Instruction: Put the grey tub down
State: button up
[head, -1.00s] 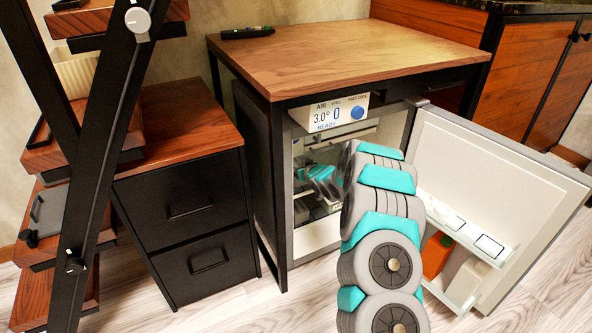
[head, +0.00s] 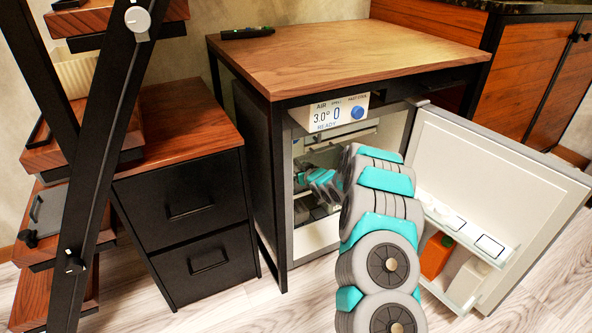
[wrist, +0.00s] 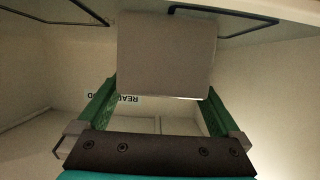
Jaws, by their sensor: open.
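The grey tub (wrist: 167,55) shows in the wrist view as a plain grey block, straight ahead of my gripper (wrist: 162,95). The green fingers stand apart, one toward each side of the tub's near end. I cannot tell whether they touch it. In the head view my arm reaches through the open door into the small fridge (head: 318,236). The gripper end there is small and dim, and I cannot make out the tub.
The fridge door (head: 500,165) stands open to the right, with door shelves holding an orange carton (head: 436,256). Wire rack bars (wrist: 235,12) run near the tub in the wrist view. A black drawer cabinet (head: 190,215) stands left of the fridge.

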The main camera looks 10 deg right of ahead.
jog(key=v, duration=1.1)
jog(key=shift+s+r, duration=0.2)
jog(key=shift+s, duration=0.1)
jog(key=s+a+r+m+g+h, duration=0.1)
jog(key=s+r+g, duration=0.3)
jog(key=s, duration=1.5)
jog(key=s+a+r+m+g+h, duration=0.1)
jog(key=s+r+g, duration=0.4)
jog(key=s, duration=1.4)
jog(key=s+a+r+m+g+h, duration=0.1)
jog(key=s+r+g, duration=0.4)
jog(key=s, duration=1.4)
jog(key=shift+s+r+m+g+h, duration=0.15)
jog(key=shift+s+m+g+h, duration=0.15)
jog(key=shift+g+h, duration=0.35)
jog(key=shift+a, duration=0.1)
